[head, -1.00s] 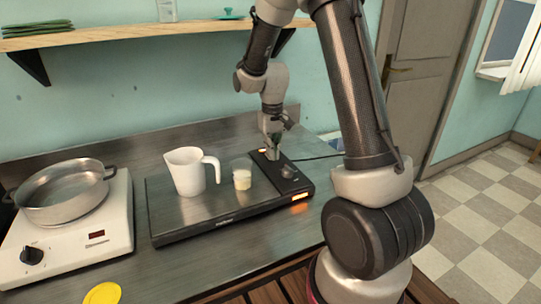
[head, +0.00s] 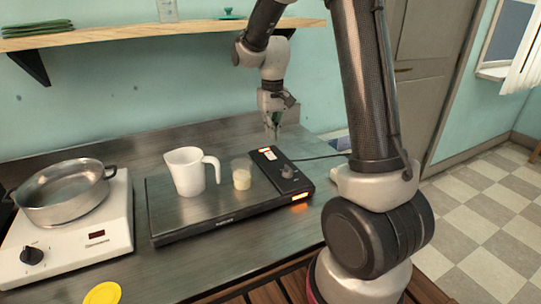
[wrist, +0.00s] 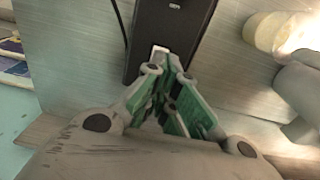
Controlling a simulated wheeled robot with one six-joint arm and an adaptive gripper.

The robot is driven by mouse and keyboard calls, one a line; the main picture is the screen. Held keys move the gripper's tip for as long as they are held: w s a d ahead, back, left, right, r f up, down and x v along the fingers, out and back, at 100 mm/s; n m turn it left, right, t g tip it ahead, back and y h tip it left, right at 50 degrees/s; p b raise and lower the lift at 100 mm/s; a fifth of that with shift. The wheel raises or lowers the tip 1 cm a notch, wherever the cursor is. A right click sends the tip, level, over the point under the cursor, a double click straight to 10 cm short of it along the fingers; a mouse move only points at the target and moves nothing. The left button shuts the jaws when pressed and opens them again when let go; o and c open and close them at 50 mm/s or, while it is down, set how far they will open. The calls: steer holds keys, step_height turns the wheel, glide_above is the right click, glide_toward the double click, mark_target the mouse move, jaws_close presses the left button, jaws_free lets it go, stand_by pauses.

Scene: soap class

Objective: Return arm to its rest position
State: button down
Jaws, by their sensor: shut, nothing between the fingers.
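My gripper (head: 272,133) hangs above the back end of the black control strip of the scale-like device (head: 215,228), clear of its surface. In the wrist view my gripper (wrist: 170,75) shows its green fingers closed together with nothing between them, over the black strip (wrist: 185,25) with its small light-coloured switch. My arm reaches up and over from its base at the right of the head view.
On the device stand a white jug (head: 187,172) and a small pale cup (head: 241,178). A steel pot (head: 62,192) sits on a white hotplate (head: 95,245) at left. A yellow disc (head: 102,293) lies in front. A wooden shelf (head: 120,36) runs along the wall, near my arm.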

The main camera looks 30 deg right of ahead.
stand_by(0.3)
steer(key=s, duration=0.1)
steer(key=s+f, duration=0.1)
steer(key=s, duration=0.1)
steer(key=shift+s+g, duration=0.15)
steer(key=shift+g, duration=0.25)
steer(key=s+r+t, duration=0.2)
steer(key=s+r, duration=0.5)
steer(key=s, duration=0.4)
steer(key=s+d+r+t, duration=0.1)
steer(key=s+r+t, duration=0.2)
steer(key=s+r, duration=0.4)
steer(key=s, duration=0.5)
steer(key=shift+r, duration=0.15)
steer(key=shift+d, duration=0.1)
